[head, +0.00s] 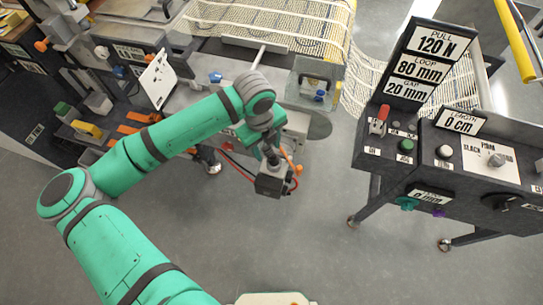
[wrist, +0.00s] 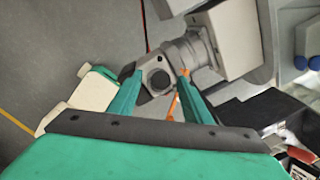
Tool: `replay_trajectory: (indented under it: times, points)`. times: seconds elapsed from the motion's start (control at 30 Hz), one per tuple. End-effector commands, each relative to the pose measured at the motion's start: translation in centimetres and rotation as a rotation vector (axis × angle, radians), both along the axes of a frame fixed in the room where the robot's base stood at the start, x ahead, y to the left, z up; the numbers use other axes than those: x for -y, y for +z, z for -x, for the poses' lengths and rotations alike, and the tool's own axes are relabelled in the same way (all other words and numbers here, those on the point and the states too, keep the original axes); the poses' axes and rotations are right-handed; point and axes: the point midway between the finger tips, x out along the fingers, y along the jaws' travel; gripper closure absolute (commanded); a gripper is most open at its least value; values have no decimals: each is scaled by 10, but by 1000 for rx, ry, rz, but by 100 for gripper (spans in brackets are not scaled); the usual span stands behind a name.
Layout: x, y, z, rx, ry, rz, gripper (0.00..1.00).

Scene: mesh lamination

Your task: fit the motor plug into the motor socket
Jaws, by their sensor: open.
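A dark, block-shaped plug (wrist: 153,80) with a round grey face sits between my gripper's fingertips (wrist: 160,77) in the wrist view. A ribbed grey collar (wrist: 186,52) lies right behind it, against a pale motor housing (wrist: 236,32). I cannot tell whether plug and collar are joined or only overlap in view. My gripper is open, with one teal finger on each side of the plug. In the head view a dark block (head: 271,184) shows below the end of my arm, near the middle. The socket's opening is hidden.
A control stand (head: 430,160) with signs and knobs stands at right. A cluttered bench (head: 100,110) is at left. Grey floor lies open in front.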

Motion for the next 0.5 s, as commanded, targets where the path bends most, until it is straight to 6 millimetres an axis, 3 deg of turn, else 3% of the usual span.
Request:
replay_trajectory:
  times: [0.17,0.33,0.5]
  points:
    - [2,0,0,0,-2,0,58]
    - [0,0,0,0,0,0,98]
    - [0,0,0,0,1,0,100]
